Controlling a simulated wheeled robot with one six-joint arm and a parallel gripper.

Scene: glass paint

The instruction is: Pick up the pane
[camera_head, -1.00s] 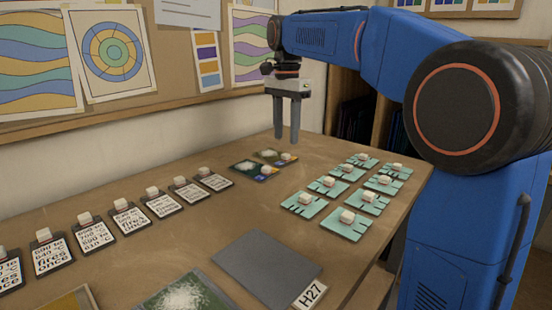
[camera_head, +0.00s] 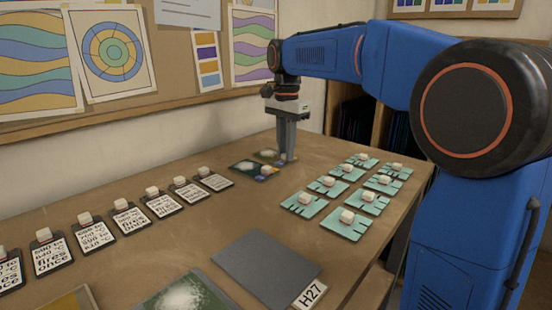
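Two small dark patterned panes lie side by side near the back of the table. The nearer pane (camera_head: 243,167) has a white knob (camera_head: 266,169) at its right end. The farther pane (camera_head: 266,155) is partly hidden, and its knob is out of sight behind or between my fingers. My gripper (camera_head: 288,158) points straight down, with its fingertips low at the right end of the farther pane. The fingers look close together from here. I cannot tell whether they touch the knob or are shut on it.
Several teal plates (camera_head: 345,222) with white knobs lie to the right. A row of label cards (camera_head: 129,217) with knobs runs along the left. A grey mat (camera_head: 262,266) with an H27 tag (camera_head: 309,294) and a green piece (camera_head: 183,294) lie in front. The table middle is clear.

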